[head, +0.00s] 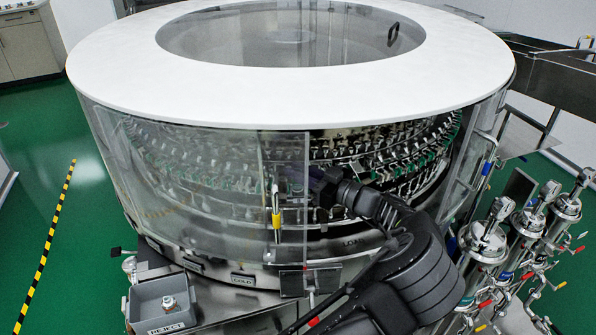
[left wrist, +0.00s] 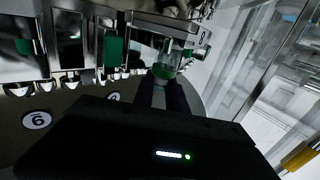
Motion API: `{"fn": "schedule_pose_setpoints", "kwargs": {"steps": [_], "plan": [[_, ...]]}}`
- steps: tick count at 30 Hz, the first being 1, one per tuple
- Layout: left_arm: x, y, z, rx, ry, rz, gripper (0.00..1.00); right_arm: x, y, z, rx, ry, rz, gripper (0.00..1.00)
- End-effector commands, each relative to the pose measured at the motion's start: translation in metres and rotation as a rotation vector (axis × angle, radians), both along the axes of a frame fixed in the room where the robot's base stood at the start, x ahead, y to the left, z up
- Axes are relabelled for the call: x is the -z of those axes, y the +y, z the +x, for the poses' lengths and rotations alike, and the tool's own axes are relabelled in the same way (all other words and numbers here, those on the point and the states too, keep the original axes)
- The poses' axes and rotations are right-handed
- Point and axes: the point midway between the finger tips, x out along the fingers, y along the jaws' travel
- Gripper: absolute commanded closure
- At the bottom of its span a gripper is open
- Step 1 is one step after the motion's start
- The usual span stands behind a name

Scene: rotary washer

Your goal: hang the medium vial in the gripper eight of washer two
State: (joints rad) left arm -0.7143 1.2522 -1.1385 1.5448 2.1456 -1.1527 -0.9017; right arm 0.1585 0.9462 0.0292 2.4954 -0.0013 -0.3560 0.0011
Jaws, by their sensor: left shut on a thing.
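My left gripper (head: 322,186) reaches through the front opening of the round washer (head: 130,90) to its inner ring of grippers. In the left wrist view my left gripper (left wrist: 165,92) is shut, with its fingertips against a clear glass piece (left wrist: 174,55) that I take for the medium vial. Green shows at its lower end, just at my fingertips. The vial is close to the row of metal washer grippers (left wrist: 69,45) with green pads. I cannot tell whether it touches one. In the head view my gripper hides the vial. My right gripper is not in view.
Clear panels (head: 200,180) surround the ring, and one panel edge with a yellow handle (head: 276,218) stands just left of my gripper. A grey reject bin (head: 165,302) holds a small item at lower left. Metal filter housings (head: 487,240) stand at right. A number disc (left wrist: 36,120) lies below the ring.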

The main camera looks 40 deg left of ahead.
Motion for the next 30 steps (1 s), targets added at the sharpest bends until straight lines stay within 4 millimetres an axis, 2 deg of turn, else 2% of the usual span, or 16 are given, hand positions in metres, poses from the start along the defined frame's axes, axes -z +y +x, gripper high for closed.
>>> {"fn": "schedule_pose_setpoints", "kwargs": {"steps": [17,18,25,30], "plan": [[0.017,-0.001,-0.001,0.000,0.005,-0.010,1.00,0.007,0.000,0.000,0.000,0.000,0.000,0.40],[0.018,-0.001,-0.001,0.000,0.006,-0.010,0.80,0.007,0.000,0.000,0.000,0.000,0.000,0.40],[0.019,-0.001,-0.001,0.002,0.008,-0.010,0.61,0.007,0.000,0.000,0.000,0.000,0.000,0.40],[0.019,-0.001,0.000,0.002,0.008,-0.010,0.61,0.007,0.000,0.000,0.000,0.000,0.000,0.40]]}}
